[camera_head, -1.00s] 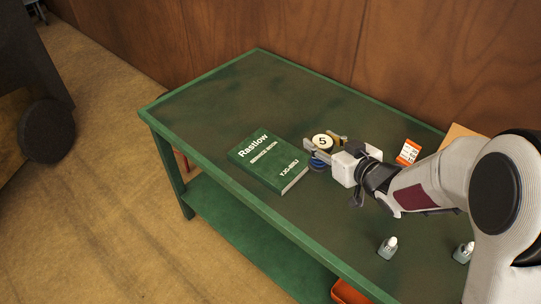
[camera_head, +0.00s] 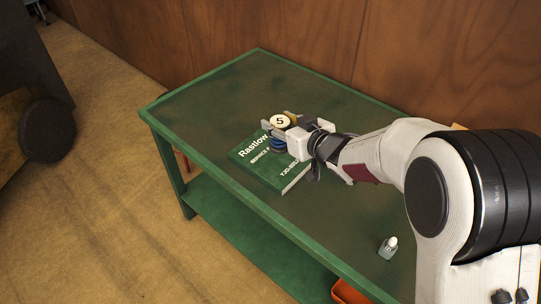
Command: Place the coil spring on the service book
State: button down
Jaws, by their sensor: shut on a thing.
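The green service book (camera_head: 254,169) with white lettering lies flat on the green table. My gripper (camera_head: 279,133) is over the book's far right part in the picture and partly hides it. It is shut on the coil spring (camera_head: 277,143), whose blue coils show below the fingers. A round pale disc (camera_head: 280,121) marked "5" with a dark rim shows at the top between the fingers, apparently on the spring. I cannot tell whether the spring touches the book.
The green table (camera_head: 225,97) is clear to the left and behind the book. A small bottle (camera_head: 388,246) stands near the front edge at the right. My arm hides much of the table's right side. A wooden wall (camera_head: 310,40) rises behind.

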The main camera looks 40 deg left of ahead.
aim_at(284, 143)
jog(key=shift+r, duration=0.1)
jog(key=shift+f, duration=3.15)
jog(key=shift+f, duration=0.1)
jog(key=shift+f, duration=1.75)
jog(key=shift+f, duration=0.1)
jog(key=c, duration=1.3)
grip_release()
jog(key=shift+f, duration=0.1)
jog(key=shift+o, duration=0.2)
jog(key=shift+d, duration=0.1)
